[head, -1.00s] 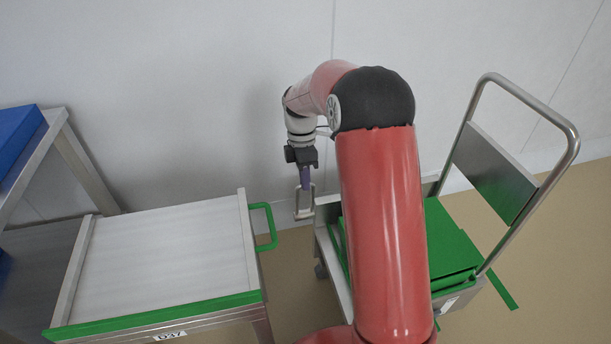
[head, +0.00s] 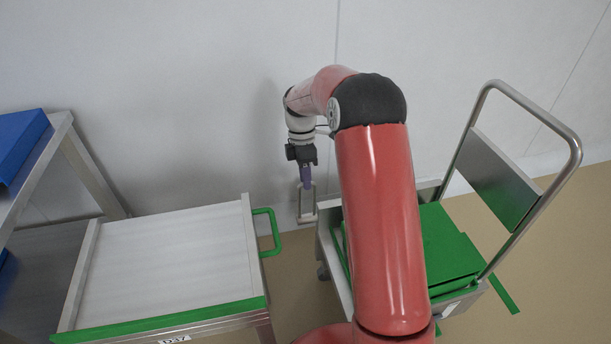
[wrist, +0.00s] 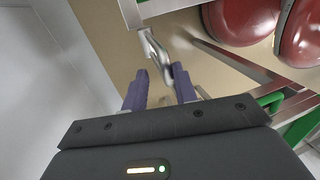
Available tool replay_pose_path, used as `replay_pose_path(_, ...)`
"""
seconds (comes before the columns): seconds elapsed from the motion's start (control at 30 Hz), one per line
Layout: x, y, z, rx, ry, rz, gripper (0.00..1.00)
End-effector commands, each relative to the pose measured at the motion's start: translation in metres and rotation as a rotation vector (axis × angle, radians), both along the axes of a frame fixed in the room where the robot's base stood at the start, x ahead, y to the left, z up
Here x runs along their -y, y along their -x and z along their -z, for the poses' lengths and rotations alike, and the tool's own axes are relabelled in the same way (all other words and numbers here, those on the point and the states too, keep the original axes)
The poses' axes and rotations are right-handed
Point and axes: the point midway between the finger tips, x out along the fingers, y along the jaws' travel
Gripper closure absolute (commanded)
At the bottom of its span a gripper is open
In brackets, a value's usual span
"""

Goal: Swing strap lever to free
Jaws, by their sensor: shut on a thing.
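The lever's pivot and any strap are not clear in either view. My arm hides part of the trolley in the head view.
The trolley has a tall tubular handle (head: 573,135) and a green load (head: 447,243). To the left stands a white-topped table (head: 170,262) with a green side handle (head: 272,232). A grey wall (head: 200,70) is behind. A narrow floor gap separates table and trolley.

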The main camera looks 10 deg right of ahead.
Motion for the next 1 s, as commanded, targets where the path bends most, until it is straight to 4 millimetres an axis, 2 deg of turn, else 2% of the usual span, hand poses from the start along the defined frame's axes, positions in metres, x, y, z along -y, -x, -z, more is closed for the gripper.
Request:
replay_pose_path(0.03, 0.001, -0.010, 0.002, 0.039, 0.001, 0.001, 1.00)
replay_pose_path(0.07, 0.001, -0.010, 0.002, 0.038, 0.001, 0.001, 0.68)
replay_pose_path(0.47, 0.001, -0.011, -0.004, 0.041, -0.001, 0.001, 0.68)
replay_pose_path(0.8, 0.000, -0.022, -0.057, 0.037, 0.000, 0.001, 0.68)
replay_pose_path(1.0, 0.000, -0.024, -0.075, 0.030, 0.000, 0.000, 0.68)
